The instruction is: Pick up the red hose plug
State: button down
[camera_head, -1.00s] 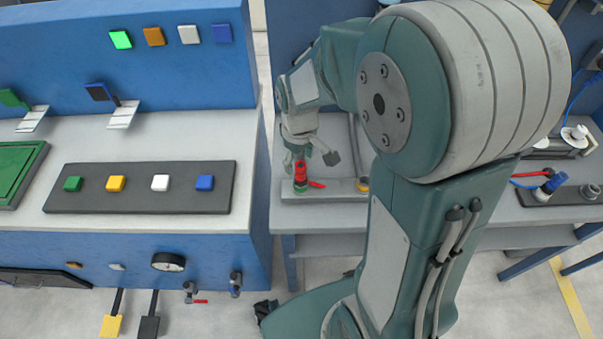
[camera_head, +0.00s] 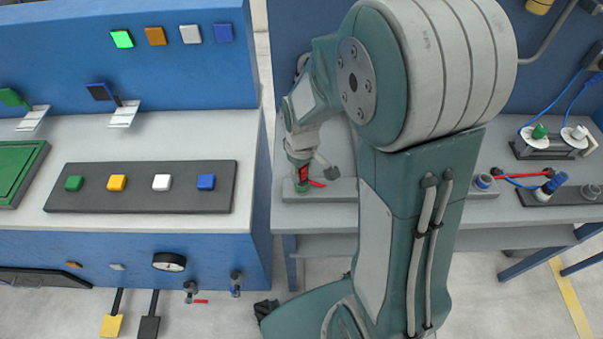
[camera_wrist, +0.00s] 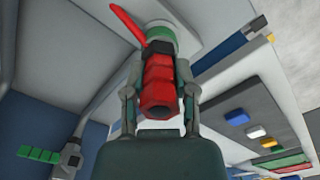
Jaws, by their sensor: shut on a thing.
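The red hose plug (camera_wrist: 160,85) sits between the two fingers of my gripper (camera_wrist: 160,92) in the wrist view, its hollow end facing the camera. A green collar (camera_wrist: 158,32) is at its far end, with a red lever (camera_wrist: 128,25) sticking out beside it. In the head view the plug (camera_head: 304,173) stands upright over a green part on a grey base plate (camera_head: 335,190), mostly covered by my gripper (camera_head: 302,164). The fingers are shut on the plug from both sides. I cannot tell whether it is still joined to the green part.
A blue console (camera_head: 100,215) with coloured buttons stands to the left, past a narrow gap. My arm hides the middle of the grey bench. To its right are a green-and-white connector block (camera_head: 545,145) and a dark plate with a blue plug (camera_head: 553,184) and red hose.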

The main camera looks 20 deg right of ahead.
jog(key=shift+r, duration=0.6)
jog(key=s+d+r, duration=0.9)
jog(key=d+r, duration=0.1)
jog(key=r, duration=0.1)
jog(key=shift+s+d+r, duration=0.2)
jog(key=shift+s+r, duration=0.1)
jog(key=shift+r, duration=0.1)
notch_tip(320, 180, up, 8)
dwell(0.5)
